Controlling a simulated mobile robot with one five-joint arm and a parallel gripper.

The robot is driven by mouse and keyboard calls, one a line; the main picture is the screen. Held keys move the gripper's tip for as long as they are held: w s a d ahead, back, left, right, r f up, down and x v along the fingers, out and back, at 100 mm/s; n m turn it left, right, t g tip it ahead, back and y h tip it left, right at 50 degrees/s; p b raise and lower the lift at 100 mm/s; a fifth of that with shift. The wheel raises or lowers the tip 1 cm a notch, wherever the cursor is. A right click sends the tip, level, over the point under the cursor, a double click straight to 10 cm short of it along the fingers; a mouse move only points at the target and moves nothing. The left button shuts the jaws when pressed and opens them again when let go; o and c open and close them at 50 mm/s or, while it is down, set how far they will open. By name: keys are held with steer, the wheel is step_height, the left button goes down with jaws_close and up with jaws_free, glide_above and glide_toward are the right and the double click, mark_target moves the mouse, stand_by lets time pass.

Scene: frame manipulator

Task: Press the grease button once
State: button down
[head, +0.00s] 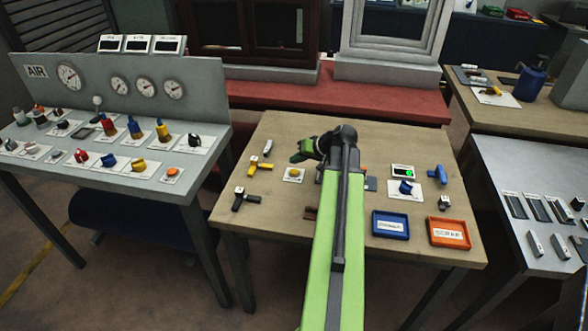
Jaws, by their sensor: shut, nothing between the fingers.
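A yellow round button (294,173) sits on a small white plate at the left-middle of the wooden table (262,213). An orange round button (172,172) sits on a white card at the front right of the grey bench. The labels are too small to read, so I cannot tell which one is the grease button. My gripper (300,155) is green and shut with nothing in it. It is at the end of my arm, pointing left, just above and behind the yellow button in the picture. I cannot see it touching anything.
A blue tray (391,232) and an orange tray marked SCRAP (450,244) lie at the front right. A white box with a green light (402,171) and a blue part (438,174) stand to the right. Black (246,199) and yellow (261,168) fittings lie left.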

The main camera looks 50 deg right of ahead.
mark_target(297, 172)
step_height(297, 172, up, 3)
steer(key=p, duration=0.2)
steer(key=shift+r+p, duration=0.2)
steer(key=shift+p, duration=0.1)
steer(key=shift+f, duration=0.1)
steer(key=shift+f, duration=0.1)
